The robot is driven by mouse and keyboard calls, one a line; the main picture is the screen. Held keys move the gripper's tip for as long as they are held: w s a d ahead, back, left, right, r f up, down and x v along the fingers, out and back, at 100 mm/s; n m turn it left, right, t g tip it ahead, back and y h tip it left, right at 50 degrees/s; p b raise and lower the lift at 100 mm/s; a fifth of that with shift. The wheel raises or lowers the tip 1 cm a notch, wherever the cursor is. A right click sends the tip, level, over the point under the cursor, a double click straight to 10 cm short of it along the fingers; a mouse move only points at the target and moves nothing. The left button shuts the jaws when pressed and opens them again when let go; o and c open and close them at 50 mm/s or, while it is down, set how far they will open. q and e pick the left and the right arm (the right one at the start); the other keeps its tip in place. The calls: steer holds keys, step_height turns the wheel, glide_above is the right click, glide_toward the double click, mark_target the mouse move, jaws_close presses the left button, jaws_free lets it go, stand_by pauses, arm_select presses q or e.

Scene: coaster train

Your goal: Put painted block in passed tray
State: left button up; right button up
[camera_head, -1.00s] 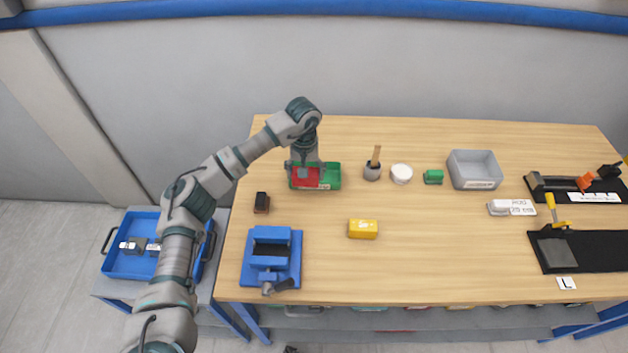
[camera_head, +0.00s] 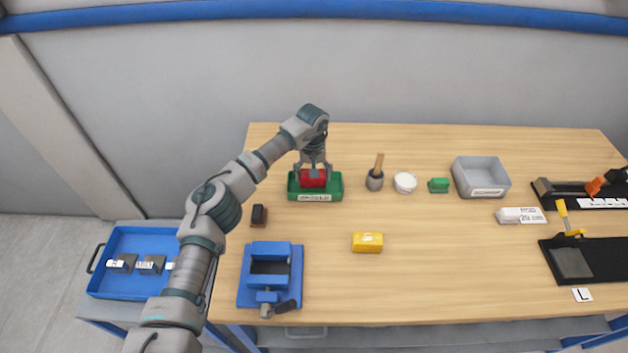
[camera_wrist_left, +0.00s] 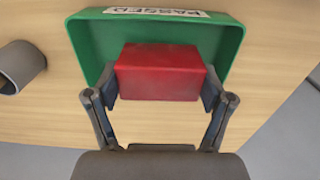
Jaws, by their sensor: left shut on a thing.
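The red painted block (camera_head: 312,179) is held between the two fingers of my left gripper (camera_head: 313,170). In the left wrist view the block (camera_wrist_left: 160,72) sits between both fingertips, with the green tray (camera_wrist_left: 232,52) behind it. The tray's label reads PASSED. In the head view the block is over the green passed tray (camera_head: 335,190), near its middle. I cannot tell whether the block touches the tray's floor. My right gripper is not in view.
A cup with a brush (camera_head: 375,181), a white tub (camera_head: 405,183), a green block (camera_head: 438,185) and a grey tray (camera_head: 480,178) stand to the right. The front middle of the table is clear.

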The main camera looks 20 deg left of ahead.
arm_select(q)
step_height(320, 180, down, 2)
steer(key=shift+a+f, duration=0.1)
steer(key=shift+f, duration=0.15)
steer(key=shift+d, duration=0.7)
steer(key=o, duration=1.4)
steer(key=shift+a, duration=0.5)
steer(key=r, duration=1.1)
steer(key=shift+d+r, duration=0.1)
steer(key=shift+d, duration=0.25)
steer(key=shift+a+r, duration=0.25)
steer(key=shift+r, duration=0.2)
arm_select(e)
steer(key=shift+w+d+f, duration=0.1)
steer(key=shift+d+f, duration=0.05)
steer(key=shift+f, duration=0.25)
